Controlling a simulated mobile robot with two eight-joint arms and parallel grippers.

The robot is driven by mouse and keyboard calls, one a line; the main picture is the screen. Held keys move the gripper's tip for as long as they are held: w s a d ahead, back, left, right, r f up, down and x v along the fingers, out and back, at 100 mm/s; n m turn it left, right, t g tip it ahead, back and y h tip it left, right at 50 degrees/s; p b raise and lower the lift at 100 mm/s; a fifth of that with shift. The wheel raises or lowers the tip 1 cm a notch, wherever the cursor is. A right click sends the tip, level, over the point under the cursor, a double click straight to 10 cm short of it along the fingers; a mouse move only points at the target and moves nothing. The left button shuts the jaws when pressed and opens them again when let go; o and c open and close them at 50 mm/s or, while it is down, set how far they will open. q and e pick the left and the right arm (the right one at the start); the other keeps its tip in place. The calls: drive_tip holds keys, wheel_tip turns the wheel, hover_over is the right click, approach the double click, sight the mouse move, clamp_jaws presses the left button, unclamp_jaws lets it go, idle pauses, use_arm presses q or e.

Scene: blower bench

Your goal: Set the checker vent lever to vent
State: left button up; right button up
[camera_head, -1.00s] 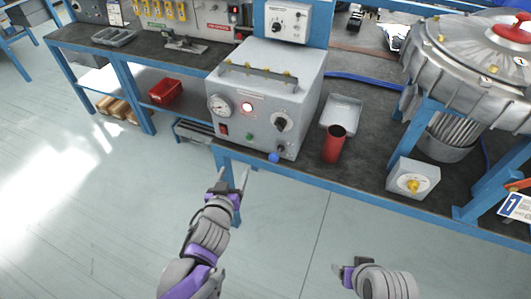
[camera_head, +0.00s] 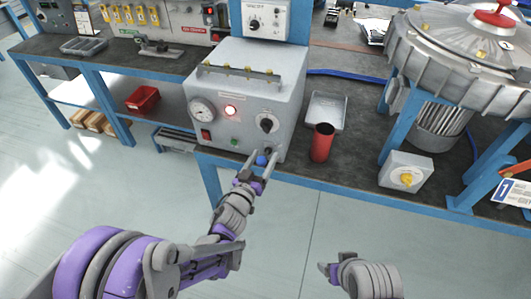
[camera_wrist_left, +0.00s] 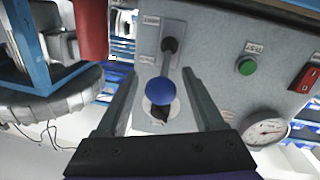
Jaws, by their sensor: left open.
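The checker (camera_head: 247,95) is a grey box on the bench, with a gauge, a lit red lamp and a black knob on its front. Its vent lever, with a blue ball end (camera_head: 261,160), sits low at the front right; the ball also shows in the left wrist view (camera_wrist_left: 160,93). My left gripper (camera_head: 264,163) is open with its fingers on either side of the ball, not closed on it. In the wrist view the fingers (camera_wrist_left: 160,82) point at the panel. The labels near the lever are too small to read. My right gripper (camera_head: 329,270) hangs low, away from the bench.
A red cup (camera_head: 321,143) and a metal tray (camera_head: 326,110) stand right of the checker. A grey box with a yellow knob (camera_head: 404,172) and the large blower (camera_head: 460,45) are farther right. The blue bench edge (camera_head: 330,185) runs below the checker.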

use_arm(q)
drive_tip(key=shift+x, duration=1)
drive_tip(key=shift+c, duration=0.2)
clamp_jaws()
idle(0.6)
